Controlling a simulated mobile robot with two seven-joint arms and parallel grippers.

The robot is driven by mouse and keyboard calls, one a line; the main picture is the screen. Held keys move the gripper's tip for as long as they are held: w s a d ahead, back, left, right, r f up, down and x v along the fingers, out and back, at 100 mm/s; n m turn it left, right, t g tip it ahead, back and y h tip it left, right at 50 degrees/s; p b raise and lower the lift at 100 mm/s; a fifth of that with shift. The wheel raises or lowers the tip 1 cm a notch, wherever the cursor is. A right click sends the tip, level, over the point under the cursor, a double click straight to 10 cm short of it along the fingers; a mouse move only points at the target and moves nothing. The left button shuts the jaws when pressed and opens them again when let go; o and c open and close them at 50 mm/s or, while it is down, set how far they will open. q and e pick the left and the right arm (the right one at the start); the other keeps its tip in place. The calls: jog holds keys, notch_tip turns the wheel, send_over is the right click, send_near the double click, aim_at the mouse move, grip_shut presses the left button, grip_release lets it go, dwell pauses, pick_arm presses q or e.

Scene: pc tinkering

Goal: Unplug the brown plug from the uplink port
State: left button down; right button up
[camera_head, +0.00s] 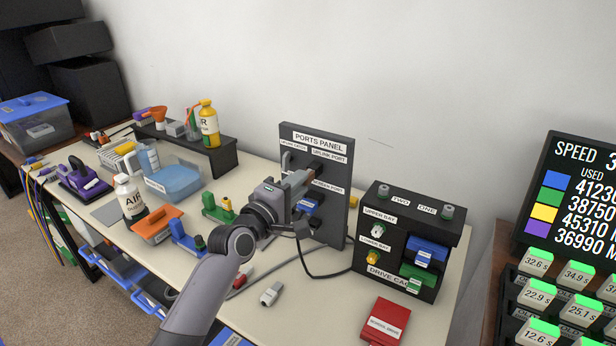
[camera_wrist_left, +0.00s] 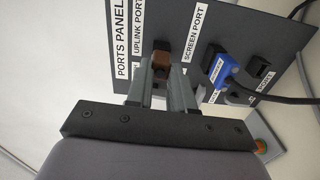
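The brown plug (camera_wrist_left: 161,62) is at the uplink port of the dark ports panel (camera_head: 333,215), just beside the "UPLINK PORT" label in the left wrist view. My left gripper (camera_wrist_left: 160,78) has its two grey fingers on either side of the plug. Their tips appear to touch it, with no clear gap. In the head view my left gripper (camera_head: 290,193) is in front of the panel and partly hides the plug (camera_head: 298,178). I cannot tell how deep the plug sits. My right gripper is not in view.
A blue plug (camera_wrist_left: 220,72) with a black cable is in the screen port beside my gripper. The drive bay box (camera_head: 412,240) stands right of the panel. A red drive (camera_head: 386,322) and a grey plug (camera_head: 271,293) lie on the table in front.

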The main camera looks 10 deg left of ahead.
pick_arm(q)
jog(key=shift+s+a, duration=0.1)
jog(key=shift+s, duration=0.2)
jog(key=shift+s+a+p, duration=0.15)
jog(key=shift+s+p, duration=0.1)
jog(key=shift+p, duration=0.2)
jog(key=p+v, duration=0.2)
jog(key=v, duration=0.2)
jog(key=shift+s+a+p, duration=0.1)
jog(key=shift+s+p, duration=0.2)
dwell(0.4)
jog(key=s+a+r, duration=0.2)
jog(key=s+r, duration=0.1)
jog(key=s, duration=0.2)
jog(key=shift+s, duration=0.3)
